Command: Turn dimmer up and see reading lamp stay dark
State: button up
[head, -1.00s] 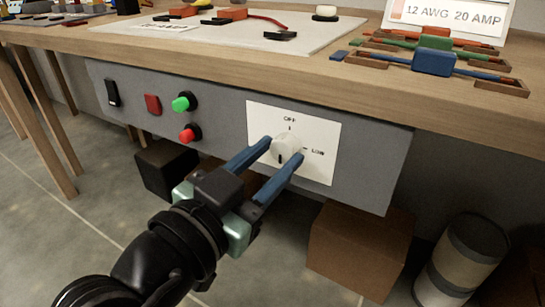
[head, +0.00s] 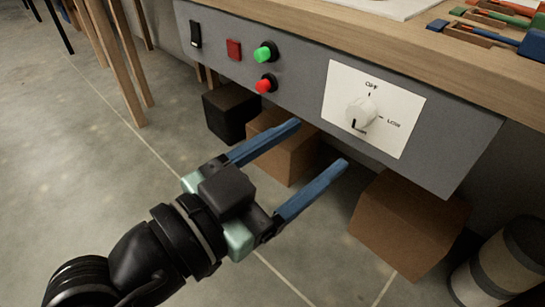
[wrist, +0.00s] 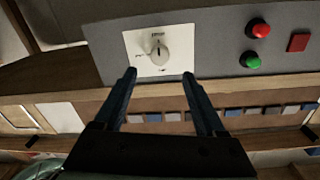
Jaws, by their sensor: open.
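The dimmer is a round white knob (head: 361,112) on a white plate (head: 402,103) at the right of the grey panel. The plate reads OFF above the knob and LOW to its right. The knob's dark mark points down, toward a label too small to read. My gripper (head: 321,142) is open and empty, in front of the panel and to the lower left of the knob in the head view. In the wrist view, the knob (wrist: 159,50) shows beyond and between the open fingertips (wrist: 159,73), apart from them. No reading lamp shows in either view.
Left on the grey panel (head: 300,75) are a black switch (head: 196,34), a red square (head: 233,49), a green button (head: 265,54) and a red button (head: 266,84). Cardboard boxes (head: 405,225) and a striped cylinder (head: 505,265) stand below. The wooden worktop (head: 345,25) overhangs the panel.

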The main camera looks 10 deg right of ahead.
jog(key=v, duration=0.5)
jog(key=shift+p, duration=0.4)
jog(key=w+a+r+n+t+y+p, duration=0.1)
jog(key=w+r+n+t+y+p, duration=0.3)
jog(key=r, duration=0.6)
jog(key=w+a+r+n+t+y+p, duration=0.1)
jog(key=w+r+n+t+y, duration=0.5)
jog(key=r, duration=0.5)
jog(key=s+r+n+t+y+p, duration=0.2)
jog(key=s+r+t, duration=0.2)
jog(key=r, duration=0.4)
jog(key=s+r+n+t+y+p, duration=0.1)
jog(key=s+r+t+y, duration=0.25)
jog(key=r, duration=0.45)
notch_tip(320, 180, up, 36)
jog(key=a+p, duration=0.1)
jog(key=p, duration=3.6)
jog(key=shift+h, duration=0.35)
jog(key=shift+g, duration=0.25)
